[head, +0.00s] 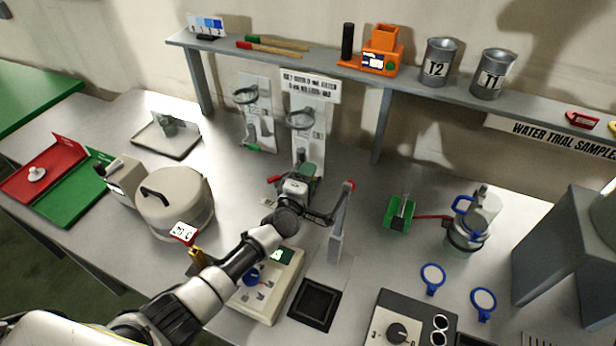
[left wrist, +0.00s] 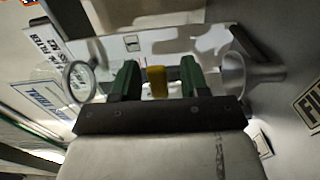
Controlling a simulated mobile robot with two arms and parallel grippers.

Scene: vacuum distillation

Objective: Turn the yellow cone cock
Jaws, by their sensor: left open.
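The yellow cone cock (left wrist: 157,82) shows in the left wrist view as a small upright yellow piece in front of the pale wall panel. My left gripper (left wrist: 158,80) is open, with one green finger on each side of the yellow piece and a visible gap on both sides. In the head view my left gripper (head: 303,172) is in front of the lower part of the right-hand wall panel (head: 309,135). It hides the yellow cock there. My right gripper is in neither view.
A grey post with a red-tipped lever (head: 348,186) stands just right of my left gripper. A round lidded pot (head: 175,205) is to the left. A shelf (head: 330,68) runs above. A green holder (head: 398,213) stands to the right.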

